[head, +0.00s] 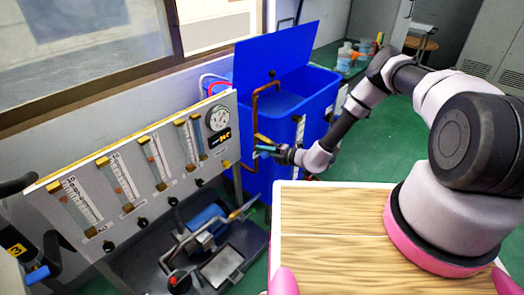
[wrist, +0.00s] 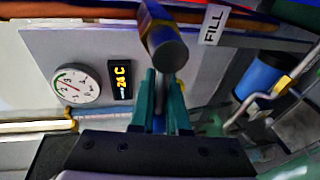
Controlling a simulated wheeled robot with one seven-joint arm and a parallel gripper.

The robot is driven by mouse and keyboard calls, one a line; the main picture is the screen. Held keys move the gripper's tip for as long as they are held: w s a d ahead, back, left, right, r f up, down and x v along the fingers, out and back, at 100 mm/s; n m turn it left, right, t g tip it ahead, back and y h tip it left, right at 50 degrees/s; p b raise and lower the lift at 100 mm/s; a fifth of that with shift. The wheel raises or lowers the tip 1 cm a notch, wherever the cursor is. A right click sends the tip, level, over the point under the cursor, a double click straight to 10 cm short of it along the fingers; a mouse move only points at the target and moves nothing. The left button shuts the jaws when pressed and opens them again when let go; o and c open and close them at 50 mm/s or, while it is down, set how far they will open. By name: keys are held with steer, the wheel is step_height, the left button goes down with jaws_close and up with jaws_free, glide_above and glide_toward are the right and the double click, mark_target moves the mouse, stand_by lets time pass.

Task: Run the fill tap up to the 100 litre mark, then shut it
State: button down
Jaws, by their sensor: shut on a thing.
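The blue tank (head: 282,170) stands in the middle of the head view with its lid (head: 272,52) raised. White scale strips (head: 299,132) run down its side; their figures are too small to read. A copper pipe (head: 255,105) bends over its rim. My gripper (head: 262,148) is at the tap in front of the tank. In the wrist view my gripper (wrist: 164,78) has its teal fingers closed around a thin blue piece, the tap's handle, below the tap's round grey end (wrist: 168,55). A FILL label (wrist: 213,25) is beside it. The tap itself is mostly hidden in the head view.
A panel with several flow tubes (head: 118,178) and a round dial (head: 218,118) stands to the left. The dial (wrist: 76,84) and an orange digital readout (wrist: 121,80) show in the wrist view. A pump tray (head: 222,262) lies below the panel.

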steer(key=c, duration=0.9)
jaws_free()
steer(key=shift+f, duration=0.1)
steer(key=shift+d, duration=0.15)
steer(key=v, duration=1)
steer(key=shift+s+d, duration=0.2)
steer(key=shift+d, duration=0.05)
